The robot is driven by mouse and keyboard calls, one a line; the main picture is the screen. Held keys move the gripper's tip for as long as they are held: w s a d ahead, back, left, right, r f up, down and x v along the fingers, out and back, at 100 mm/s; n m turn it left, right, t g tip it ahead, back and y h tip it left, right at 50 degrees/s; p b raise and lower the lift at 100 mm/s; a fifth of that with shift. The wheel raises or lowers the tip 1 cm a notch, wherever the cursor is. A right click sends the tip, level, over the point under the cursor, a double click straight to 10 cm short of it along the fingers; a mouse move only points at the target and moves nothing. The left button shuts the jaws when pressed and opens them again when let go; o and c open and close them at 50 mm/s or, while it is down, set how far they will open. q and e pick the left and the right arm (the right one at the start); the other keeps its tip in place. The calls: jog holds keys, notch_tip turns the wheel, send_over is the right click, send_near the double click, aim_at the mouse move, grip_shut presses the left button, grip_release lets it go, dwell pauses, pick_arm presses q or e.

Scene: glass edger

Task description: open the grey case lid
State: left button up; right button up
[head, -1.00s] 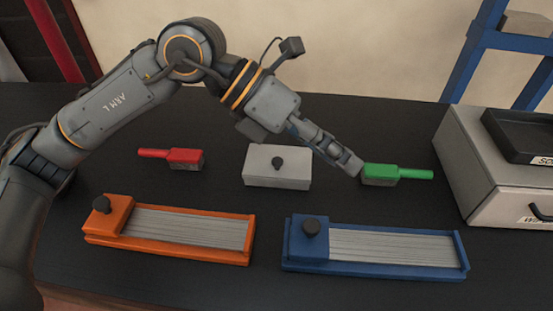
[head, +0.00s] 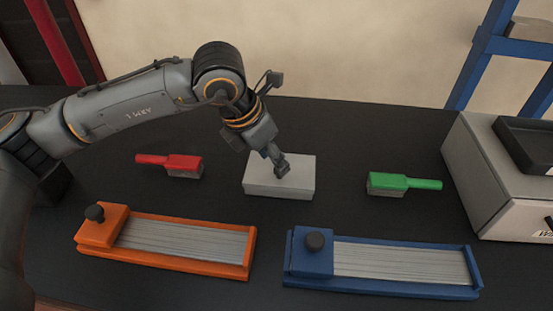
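The grey case (head: 262,188) is a pale box on the dark bench, between the red brush and the green brush. Its lid looks level and closed. My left gripper (head: 282,171) points down over the top of the case, where the dark knob of the lid is. The fingers hide the knob, so I cannot tell whether they are around it or shut on it. My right gripper is not in view.
A red brush (head: 184,162) lies left of the case and a green brush (head: 388,180) right of it. An orange slotted holder (head: 180,262) and a blue one (head: 380,288) lie in front. A large grey box (head: 480,170) stands at the right.

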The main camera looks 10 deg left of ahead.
pick_arm(q)
jog(key=shift+x, duration=1.6)
grip_shut()
